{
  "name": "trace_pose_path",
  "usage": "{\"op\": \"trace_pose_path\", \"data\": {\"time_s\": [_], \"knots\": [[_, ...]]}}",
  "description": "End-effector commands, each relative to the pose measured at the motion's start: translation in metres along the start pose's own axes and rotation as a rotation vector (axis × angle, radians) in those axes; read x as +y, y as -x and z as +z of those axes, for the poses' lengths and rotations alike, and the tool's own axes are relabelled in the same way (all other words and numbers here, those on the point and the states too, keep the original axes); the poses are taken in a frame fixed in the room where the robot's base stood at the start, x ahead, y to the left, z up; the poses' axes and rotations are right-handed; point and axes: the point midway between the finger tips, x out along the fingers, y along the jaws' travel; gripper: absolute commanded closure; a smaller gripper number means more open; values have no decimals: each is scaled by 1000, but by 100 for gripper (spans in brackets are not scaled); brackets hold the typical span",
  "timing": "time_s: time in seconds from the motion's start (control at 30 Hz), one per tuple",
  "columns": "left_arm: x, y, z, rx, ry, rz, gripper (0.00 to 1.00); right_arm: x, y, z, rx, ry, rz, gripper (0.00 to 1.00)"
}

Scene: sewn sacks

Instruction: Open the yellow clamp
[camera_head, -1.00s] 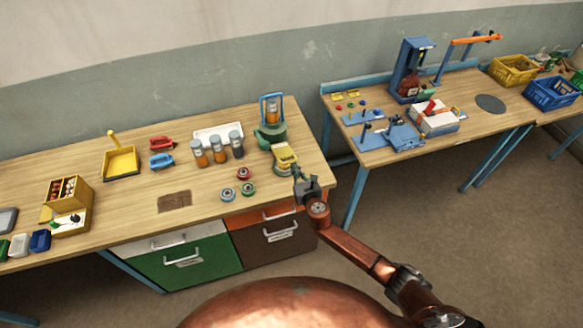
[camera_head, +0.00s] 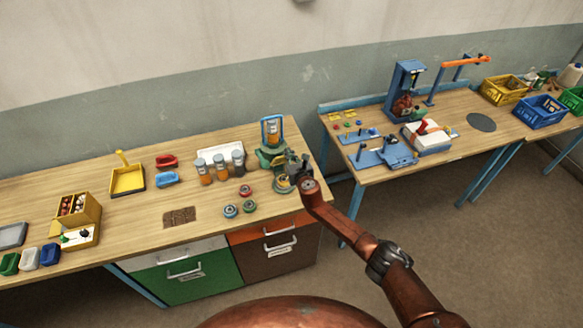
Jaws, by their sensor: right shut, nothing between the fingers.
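The yellow clamp (camera_head: 283,184) is at the right end of the left bench, in front of a green-based device with a blue frame (camera_head: 271,133). Only a small yellow part shows on a round greenish base; my right gripper covers much of the rest. My right gripper (camera_head: 294,164) is shut and empty, right over the clamp's right side. I cannot tell whether it touches the clamp, or how far the clamp stands open. My left gripper is not in view.
Several orange and grey jars (camera_head: 221,167) stand left of the clamp, with small coloured round pieces (camera_head: 246,191) in front of them. A red clip (camera_head: 166,161) and a yellow tray (camera_head: 128,179) lie farther left. A second bench (camera_head: 440,165) stands right, across a gap.

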Motion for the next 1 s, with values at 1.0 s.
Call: {"op": "trace_pose_path", "data": {"time_s": [1.0], "knots": [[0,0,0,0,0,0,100,-12,-11,11,1,-4,-14,100]]}}
